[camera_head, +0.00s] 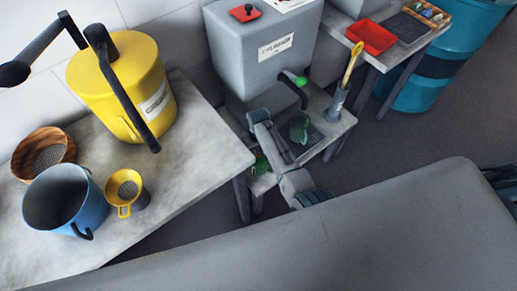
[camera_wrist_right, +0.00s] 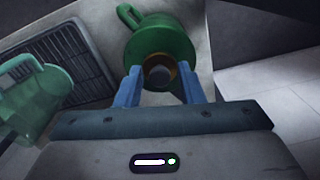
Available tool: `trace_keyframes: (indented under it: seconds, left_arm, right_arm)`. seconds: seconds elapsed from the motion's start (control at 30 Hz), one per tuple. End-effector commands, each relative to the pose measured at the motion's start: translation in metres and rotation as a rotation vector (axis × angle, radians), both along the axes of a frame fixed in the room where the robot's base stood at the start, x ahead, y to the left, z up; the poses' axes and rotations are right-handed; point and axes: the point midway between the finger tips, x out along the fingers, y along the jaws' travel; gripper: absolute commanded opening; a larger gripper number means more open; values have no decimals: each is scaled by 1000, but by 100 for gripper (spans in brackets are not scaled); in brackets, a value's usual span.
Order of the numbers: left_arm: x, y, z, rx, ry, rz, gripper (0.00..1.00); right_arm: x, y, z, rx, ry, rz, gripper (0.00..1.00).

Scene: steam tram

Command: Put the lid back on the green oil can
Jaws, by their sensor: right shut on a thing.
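My right gripper (camera_head: 264,148) reaches low over the small grey stand beside the grey tank. A second green vessel (camera_head: 299,127) stands on the dark grate, also in the wrist view (camera_wrist_right: 42,98). My left gripper is out of view.
The grey tank (camera_head: 262,60) with a green-tipped tap stands behind. A grey cup (camera_head: 337,103) with a yellow-handled tool is to the right. A yellow can (camera_head: 115,80), blue mug (camera_head: 65,198), wooden bowl (camera_head: 43,150) and yellow-rimmed cup (camera_head: 125,190) stand on the left table.

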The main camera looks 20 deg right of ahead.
Motion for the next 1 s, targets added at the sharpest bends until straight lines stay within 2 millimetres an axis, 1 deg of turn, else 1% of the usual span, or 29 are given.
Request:
trace_keyframes:
  seconds: [0.4, 0.43, 0.53, 0.57, 0.73, 0.77, 0.8, 0.87, 1.0]
  left_arm:
    - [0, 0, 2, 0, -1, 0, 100]
    - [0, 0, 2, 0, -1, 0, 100]
    - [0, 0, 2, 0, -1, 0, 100]
    - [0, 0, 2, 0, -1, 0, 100]
    - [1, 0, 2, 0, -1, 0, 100]
    - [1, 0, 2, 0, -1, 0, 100]
    - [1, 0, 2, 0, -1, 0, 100]
    - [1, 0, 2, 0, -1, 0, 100]
    - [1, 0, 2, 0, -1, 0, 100]
  right_arm:
    - [0, 0, -3, 0, -1, 0, 14]
    - [0, 0, -3, 0, -1, 0, 39]
    - [0, 0, -3, 0, -1, 0, 58]
    - [0, 0, -3, 0, -1, 0, 60]
    - [0, 0, -3, 0, 0, 0, 60]
    - [0, 0, -3, 0, 0, 0, 62]
    - [0, 0, -3, 0, 0, 0, 70]
    - [0, 0, -3, 0, 0, 0, 82]
    - [0, 0, -3, 0, 0, 0, 82]
